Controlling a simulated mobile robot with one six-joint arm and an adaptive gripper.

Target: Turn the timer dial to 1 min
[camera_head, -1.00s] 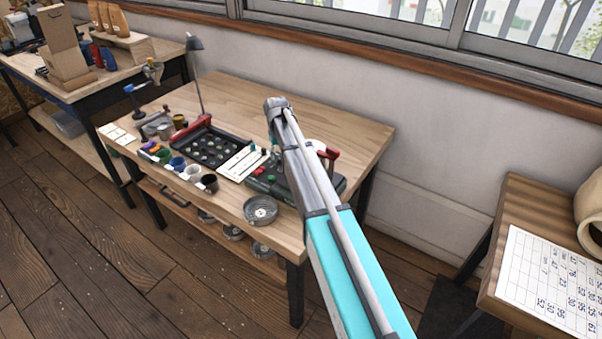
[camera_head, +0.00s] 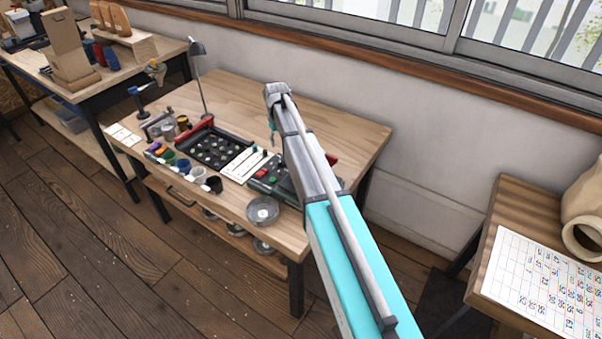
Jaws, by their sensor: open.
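A dark control box (camera_head: 268,180) with red and green buttons or knobs stands on the middle wooden table, partly behind my arm. I cannot make out a timer dial or its marks at this size; part of the box is covered by my arm. My arm reaches from the lower right over the table. My gripper (camera_head: 273,136) hangs at its far end, above the table behind the box, mostly hidden by the wrist. It is open, with nothing visible in it, and it appears apart from the box.
A white card (camera_head: 246,164) with small pegs and a black tray (camera_head: 216,149) lie left of the box. Several cups line the front edge near a round metal tin (camera_head: 263,211). A desk lamp (camera_head: 197,75) stands behind. The table's back right is clear.

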